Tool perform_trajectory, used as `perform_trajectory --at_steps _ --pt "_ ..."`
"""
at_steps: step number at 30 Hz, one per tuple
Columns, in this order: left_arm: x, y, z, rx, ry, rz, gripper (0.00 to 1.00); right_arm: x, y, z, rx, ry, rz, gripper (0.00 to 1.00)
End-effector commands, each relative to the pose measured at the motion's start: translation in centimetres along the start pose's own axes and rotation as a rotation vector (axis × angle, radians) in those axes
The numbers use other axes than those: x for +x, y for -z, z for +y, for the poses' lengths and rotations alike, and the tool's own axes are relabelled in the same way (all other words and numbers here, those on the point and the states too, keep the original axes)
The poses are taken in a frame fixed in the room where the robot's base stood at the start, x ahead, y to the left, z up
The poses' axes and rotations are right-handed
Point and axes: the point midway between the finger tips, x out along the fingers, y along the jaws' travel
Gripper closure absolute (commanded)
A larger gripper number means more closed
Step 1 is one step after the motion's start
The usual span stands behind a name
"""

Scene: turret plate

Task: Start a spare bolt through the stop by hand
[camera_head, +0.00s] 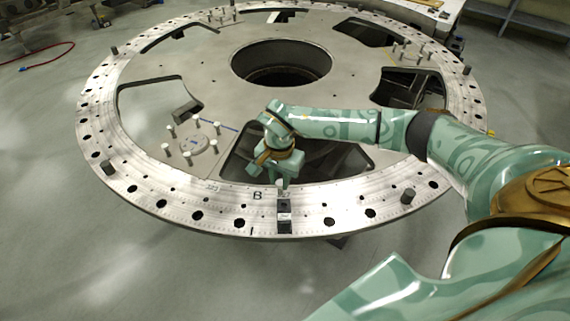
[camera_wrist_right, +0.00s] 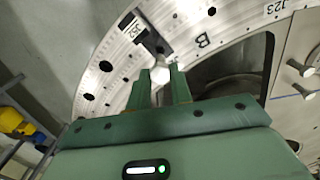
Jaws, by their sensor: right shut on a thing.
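The stop (camera_head: 284,217) is a small dark block on the plate's outer ring (camera_head: 330,208), near the letter B. It also shows in the wrist view (camera_wrist_right: 152,40), just beyond my fingertips. My right gripper (camera_head: 281,184) is over the ring's inner edge, beside the stop. In the wrist view the right gripper (camera_wrist_right: 161,80) is shut on a pale grey bolt (camera_wrist_right: 160,72). The bolt's head shows between the fingers; its lower end is hidden. I cannot tell whether the bolt touches the stop. My left gripper is not in view.
Several pale bolts stand around a round disc (camera_head: 195,146) left of my gripper. More stand on the plate's far right. Large openings cut through the plate, one under my right forearm. Dark pegs (camera_head: 407,196) stand up from the ring. A red hose lies on the floor.

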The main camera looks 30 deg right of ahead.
Motion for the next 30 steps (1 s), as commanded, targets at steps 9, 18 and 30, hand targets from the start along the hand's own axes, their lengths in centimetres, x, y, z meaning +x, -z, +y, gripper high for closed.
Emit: perform_trajectory --at_steps 9,18,30 --pt "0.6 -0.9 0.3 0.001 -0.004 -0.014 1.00 0.8 1.9 0.1 0.158 -0.006 -0.011 1.00" --pt "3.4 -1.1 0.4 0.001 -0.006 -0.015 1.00 4.0 1.8 0.1 0.155 -0.007 -0.011 1.00" --pt "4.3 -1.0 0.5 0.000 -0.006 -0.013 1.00 5.7 1.8 0.1 0.153 -0.004 -0.009 1.00"
